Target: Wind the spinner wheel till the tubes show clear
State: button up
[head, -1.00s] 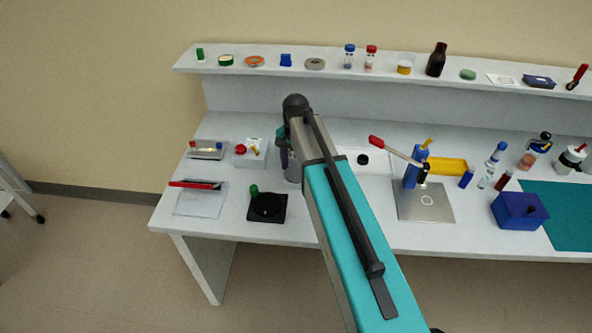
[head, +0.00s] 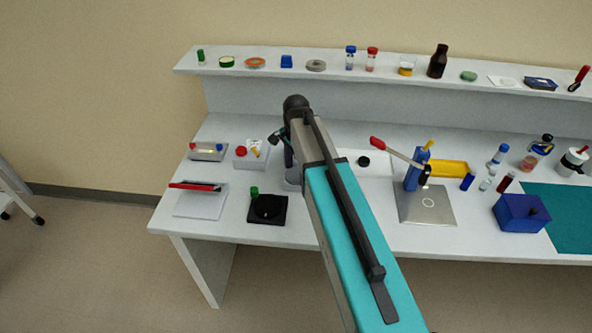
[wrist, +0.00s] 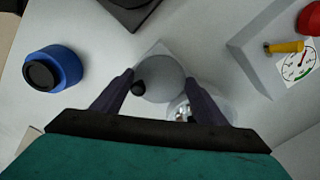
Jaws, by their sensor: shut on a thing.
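The spinner wheel (wrist: 160,80) shows in the wrist view as a pale grey disc with a small black knob (wrist: 138,88) at its edge. My gripper (wrist: 166,86) has its two dark fingers on either side of the wheel, shut on it, with the knob close beside the left finger. A shiny, glassy rounded part (wrist: 187,108) lies close by, near the right finger. I cannot make out the tubes or whether they are clear. In the head view my arm hides most of the spinner; only a grey part (head: 293,178) shows.
A white box with a red knob and gauge (head: 250,156) stands left of my wrist. A black square unit with a green knob (head: 267,209) is nearer the front. A lever press (head: 425,203) stands right of my arm.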

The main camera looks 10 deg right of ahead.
jog(key=o, duration=1.1)
jog(key=shift+r, duration=0.1)
jog(key=shift+c, duration=0.2)
jog(key=shift+w+n, duration=0.1)
jog(key=shift+n, duration=0.2)
